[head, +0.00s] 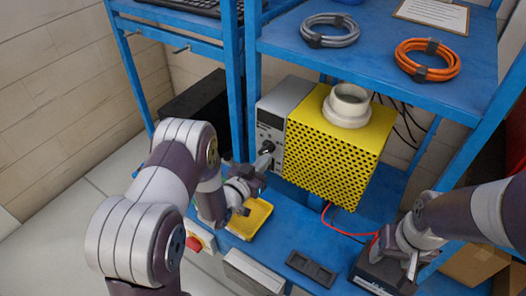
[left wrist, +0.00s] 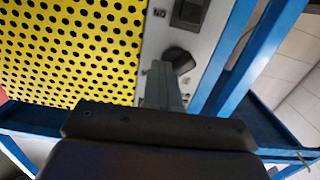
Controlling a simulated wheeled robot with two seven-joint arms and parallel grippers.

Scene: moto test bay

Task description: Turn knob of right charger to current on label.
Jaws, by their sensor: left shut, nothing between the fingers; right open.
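A yellow perforated unit (head: 335,150) with a grey front panel (head: 272,115) stands on the blue bench. A black knob (head: 268,147) is low on the panel; it also shows in the left wrist view (left wrist: 178,58). My left gripper (head: 264,163) is shut and empty, its tips at the knob; I cannot tell if they touch. In the left wrist view the closed fingers (left wrist: 163,92) point at the knob and partly cover the panel below it. The knob's pointer and scale are too small to read. My right gripper (head: 410,262) is open beside a dark box (head: 385,272) at the right.
A yellow tray (head: 250,218) lies under my left wrist. Blue uprights (head: 233,80) and an upper shelf (head: 380,45) with grey and orange cable coils frame the unit. A red lead (head: 340,228) crosses the bench.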

